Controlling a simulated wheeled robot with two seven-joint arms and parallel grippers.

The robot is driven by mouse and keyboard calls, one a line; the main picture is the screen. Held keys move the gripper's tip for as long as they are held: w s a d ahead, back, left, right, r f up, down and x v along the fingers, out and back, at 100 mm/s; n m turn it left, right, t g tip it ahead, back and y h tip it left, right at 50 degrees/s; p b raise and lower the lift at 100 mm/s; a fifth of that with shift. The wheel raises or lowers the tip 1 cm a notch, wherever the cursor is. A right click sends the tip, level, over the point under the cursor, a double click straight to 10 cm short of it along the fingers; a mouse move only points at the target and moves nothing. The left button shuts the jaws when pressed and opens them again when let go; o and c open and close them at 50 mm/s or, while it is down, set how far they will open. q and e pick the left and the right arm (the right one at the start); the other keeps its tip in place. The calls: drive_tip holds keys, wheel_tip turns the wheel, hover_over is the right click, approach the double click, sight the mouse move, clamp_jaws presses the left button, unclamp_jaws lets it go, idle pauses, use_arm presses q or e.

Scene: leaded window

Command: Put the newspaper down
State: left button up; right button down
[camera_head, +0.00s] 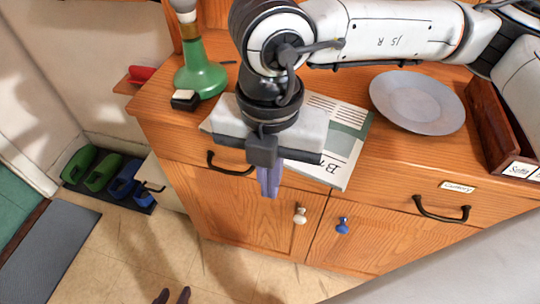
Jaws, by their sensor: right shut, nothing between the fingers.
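The newspaper (343,140), a pale folded sheet with a green block and dark print, lies on top of the wooden sideboard (163,92). Its near right corner appears to stick out past the front edge. My right gripper (268,192) is above and in front of the newspaper, pointing down. Its fingers are together and empty, and its body hides the newspaper's middle.
A grey plate (417,101) sits right of the newspaper. A green lamp base (201,72) and a small black-and-white block (185,100) stand to the left. A wooden tray (490,125) is at far right. Shoes (100,172) lie on the floor.

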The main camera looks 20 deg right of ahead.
drive_tip(key=w, duration=0.1)
drive_tip(key=w+d, duration=0.2)
drive_tip(key=shift+w+d+f+p, duration=0.15)
drive_tip(key=shift+w+f+p, duration=0.1)
drive_tip(key=shift+p, duration=0.15)
drive_tip(key=shift+s, duration=0.1)
drive_tip(key=shift+w+d+b, duration=0.45)
drive_tip(key=shift+w+d, duration=0.1)
drive_tip(key=shift+w, duration=0.3)
drive_tip(key=shift+w+d+b, duration=0.4)
drive_tip(key=shift+w+d, duration=0.15)
drive_tip(key=shift+w, duration=0.25)
drive_tip(key=shift+s+a, duration=0.1)
